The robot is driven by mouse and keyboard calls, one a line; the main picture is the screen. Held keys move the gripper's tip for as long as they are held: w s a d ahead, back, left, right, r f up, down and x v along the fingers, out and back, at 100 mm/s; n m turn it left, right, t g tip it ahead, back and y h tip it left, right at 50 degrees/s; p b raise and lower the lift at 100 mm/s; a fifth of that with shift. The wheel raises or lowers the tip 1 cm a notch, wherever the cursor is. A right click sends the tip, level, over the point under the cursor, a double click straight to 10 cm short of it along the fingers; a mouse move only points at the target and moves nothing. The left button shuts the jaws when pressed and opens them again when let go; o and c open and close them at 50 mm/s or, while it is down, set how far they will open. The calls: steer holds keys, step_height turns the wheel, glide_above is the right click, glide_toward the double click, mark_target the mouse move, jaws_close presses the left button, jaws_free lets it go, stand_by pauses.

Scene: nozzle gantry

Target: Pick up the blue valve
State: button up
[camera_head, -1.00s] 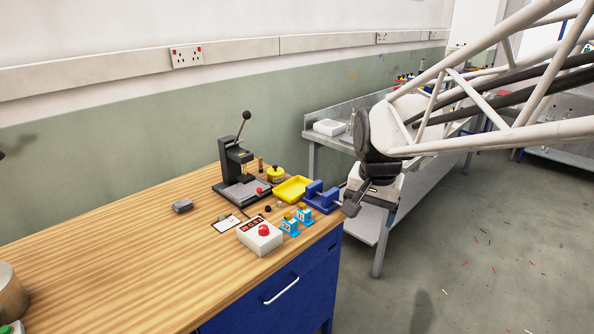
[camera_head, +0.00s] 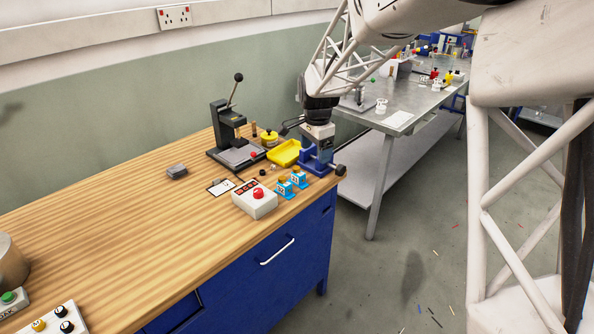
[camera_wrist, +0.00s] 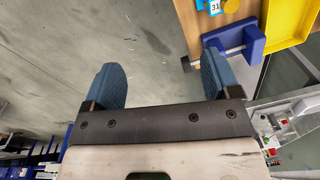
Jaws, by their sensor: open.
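One labelled 31 shows at the top of the wrist view (camera_wrist: 212,6). I cannot tell which thing is the valve. A darker blue vise-like block (camera_wrist: 236,42) with a bar also shows at the bench edge (camera_head: 316,160). My gripper (camera_wrist: 163,82) is open and empty, blue pads apart, with floor between them. In the head view my gripper (camera_head: 320,135) is beside the dark blue block, its fingertips unclear.
A yellow tray (camera_head: 284,153) is close by on the bench. A black lever press (camera_head: 228,128) and a white box with a red button (camera_head: 256,199) stand further left. A metal table (camera_head: 415,112) lies beyond a gap at right. The bench's left middle is mostly clear.

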mark_target(298, 169)
steer(key=w+a+f+m, duration=0.1)
steer(key=w+f, duration=0.2)
steer(key=w+a+f+m, duration=0.1)
steer(key=w+a+f, duration=0.1)
steer(key=w+f, duration=0.1)
steer(key=w+a+f+m, duration=0.1)
steer(key=w+a+f, duration=0.1)
steer(key=w+f, duration=0.1)
steer(key=shift+w+f+g, duration=0.25)
steer(key=shift+w+g, duration=0.05)
steer(key=shift+w, duration=0.35)
steer(key=shift+f, duration=0.1)
steer(key=shift+f, duration=1.2)
steer(key=shift+d+f, duration=0.1)
steer(key=shift+s+f, duration=0.1)
steer(key=shift+f, duration=2.4)
steer(key=shift+c, duration=0.3)
steer(key=c, duration=0.8)
steer(key=shift+c, duration=0.2)
